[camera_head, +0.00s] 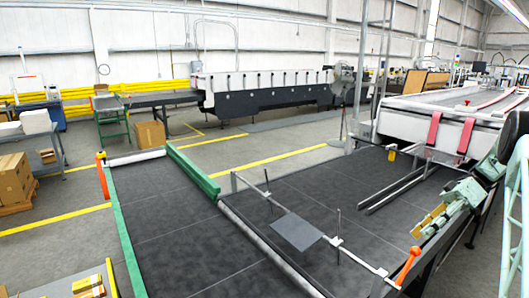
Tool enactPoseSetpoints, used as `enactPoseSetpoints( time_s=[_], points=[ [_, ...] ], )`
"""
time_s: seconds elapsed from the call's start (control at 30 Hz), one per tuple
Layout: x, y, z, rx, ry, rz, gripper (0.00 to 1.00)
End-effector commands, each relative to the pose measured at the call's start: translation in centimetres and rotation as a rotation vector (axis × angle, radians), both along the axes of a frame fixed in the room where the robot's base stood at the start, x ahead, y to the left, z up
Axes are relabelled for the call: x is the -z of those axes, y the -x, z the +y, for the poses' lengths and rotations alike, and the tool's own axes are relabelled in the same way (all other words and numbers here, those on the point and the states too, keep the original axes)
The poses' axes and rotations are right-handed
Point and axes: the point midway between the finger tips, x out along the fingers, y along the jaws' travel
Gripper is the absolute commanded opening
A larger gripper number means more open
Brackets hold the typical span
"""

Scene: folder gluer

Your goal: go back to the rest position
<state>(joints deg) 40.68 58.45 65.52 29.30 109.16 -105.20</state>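My gripper (428,221) appears at the right, at the end of my pale green and white arm. It is seen small and at an angle over the right edge of the dark conveyor bed, with yellowish parts at its tip. I cannot tell whether its fingers are apart, and I see nothing clearly held in it. The arm is folded near the right edge of the view, and part of it is cut off by the frame.
A dark conveyor bed (165,215) with green side rails fills the foreground. A cross bar (275,200) with a grey plate (297,232) spans its right part. A white machine (440,115) with red straps stands behind the arm. Cardboard boxes (14,180) stand at left.

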Motion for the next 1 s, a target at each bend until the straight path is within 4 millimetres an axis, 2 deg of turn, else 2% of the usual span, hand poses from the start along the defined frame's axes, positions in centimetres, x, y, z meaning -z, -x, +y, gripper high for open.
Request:
enactPoseSetpoints(
  time_s=[0.47, 1.0],
  points=[
    [-4.9, 0.3, 5.7, 0.04, 0.171, 0.094, 0.33],
    [-9.6, 2.3, 12.0, 0.108, 0.358, 0.17, 0.33]
  ],
)
